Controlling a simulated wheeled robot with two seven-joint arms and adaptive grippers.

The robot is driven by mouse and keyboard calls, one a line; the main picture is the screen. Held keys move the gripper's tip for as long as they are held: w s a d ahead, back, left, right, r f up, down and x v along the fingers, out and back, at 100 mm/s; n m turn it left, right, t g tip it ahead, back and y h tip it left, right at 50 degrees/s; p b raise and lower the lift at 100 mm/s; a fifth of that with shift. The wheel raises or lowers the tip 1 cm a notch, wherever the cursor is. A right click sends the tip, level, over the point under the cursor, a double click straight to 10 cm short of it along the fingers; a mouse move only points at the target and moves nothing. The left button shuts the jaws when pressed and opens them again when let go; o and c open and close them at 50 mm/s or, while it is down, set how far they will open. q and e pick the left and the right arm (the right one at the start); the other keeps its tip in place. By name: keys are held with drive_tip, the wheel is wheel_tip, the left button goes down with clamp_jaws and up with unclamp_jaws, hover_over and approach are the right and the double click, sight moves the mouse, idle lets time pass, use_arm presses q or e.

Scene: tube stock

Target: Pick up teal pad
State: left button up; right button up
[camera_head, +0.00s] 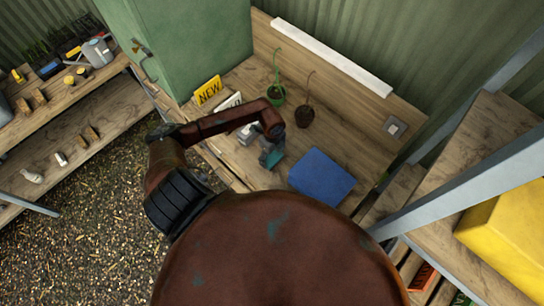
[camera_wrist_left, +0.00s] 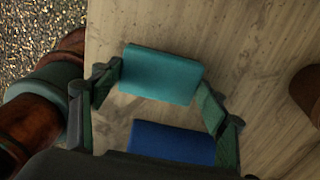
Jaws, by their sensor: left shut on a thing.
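The teal pad (camera_wrist_left: 160,75) is a flat teal block between the two fingers of my left gripper (camera_wrist_left: 158,94) in the left wrist view. The fingers press on its two ends, so the gripper is shut on it. In the head view my left gripper (camera_head: 269,154) is over the wooden bench, and a small part of the teal pad (camera_head: 274,159) shows at its fingers. Whether the pad touches the bench is hard to tell. My right gripper is not in view.
A blue block (camera_head: 321,176) lies on the bench (camera_head: 240,78) to the right of the gripper. A yellow "NEW" sign (camera_head: 208,90) and a green cabinet (camera_head: 190,40) are at the back left.

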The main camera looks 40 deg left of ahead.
use_arm(q)
drive_tip(key=s+d+r+p, duration=0.7)
drive_tip(key=d+r, duration=0.3)
drive_tip(key=d, duration=0.2)
drive_tip(key=shift+s+r, duration=0.1)
drive_tip(key=shift+r, duration=0.05)
drive_tip(key=o, duration=0.5)
drive_tip(key=c, duration=0.4)
drive_tip(key=shift+o, duration=0.2)
